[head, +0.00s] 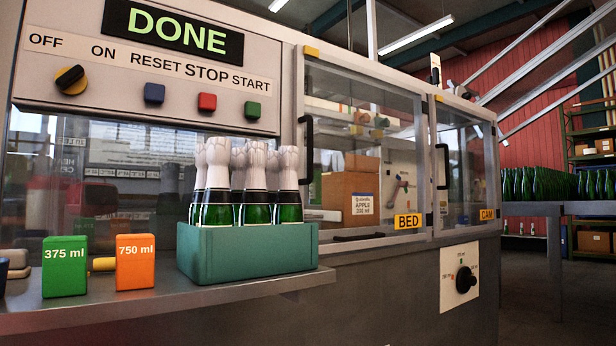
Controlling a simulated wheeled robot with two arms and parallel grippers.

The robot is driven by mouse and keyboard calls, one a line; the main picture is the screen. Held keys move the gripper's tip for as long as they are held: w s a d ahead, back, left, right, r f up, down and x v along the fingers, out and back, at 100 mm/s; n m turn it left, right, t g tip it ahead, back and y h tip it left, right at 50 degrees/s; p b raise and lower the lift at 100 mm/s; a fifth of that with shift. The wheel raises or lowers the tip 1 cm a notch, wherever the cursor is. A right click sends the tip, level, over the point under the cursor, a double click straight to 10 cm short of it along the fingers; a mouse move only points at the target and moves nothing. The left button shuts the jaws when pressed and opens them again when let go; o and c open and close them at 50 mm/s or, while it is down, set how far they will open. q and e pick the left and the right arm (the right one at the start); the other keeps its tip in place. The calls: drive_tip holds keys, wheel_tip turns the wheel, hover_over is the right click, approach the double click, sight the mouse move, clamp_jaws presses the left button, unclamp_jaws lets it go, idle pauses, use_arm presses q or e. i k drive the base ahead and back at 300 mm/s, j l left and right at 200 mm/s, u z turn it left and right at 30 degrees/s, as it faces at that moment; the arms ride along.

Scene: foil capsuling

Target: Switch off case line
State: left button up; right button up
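A black rotary switch with yellow on it (70,80) sits on the grey control panel (200,118) at the upper left, below the words OFF and ON. The mark on it looks slanted, and I cannot tell for certain which word it points to. A display (172,27) above reads DONE in green letters. To the right of the switch are a blue button (154,94), a red button (207,102) and a green button (252,110), under a RESET, STOP, START label strip. Neither of my grippers shows in the head view.
A teal crate (250,255) of white-topped green bottles stands on the metal shelf (190,296) under the panel. A green 375 ml block (64,265) and an orange 750 ml block (135,262) stand left of it. Glazed doors (365,150) and another black knob (465,280) are right.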

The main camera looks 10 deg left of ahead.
sight(71, 81)
drive_tip(key=u, duration=1.4)
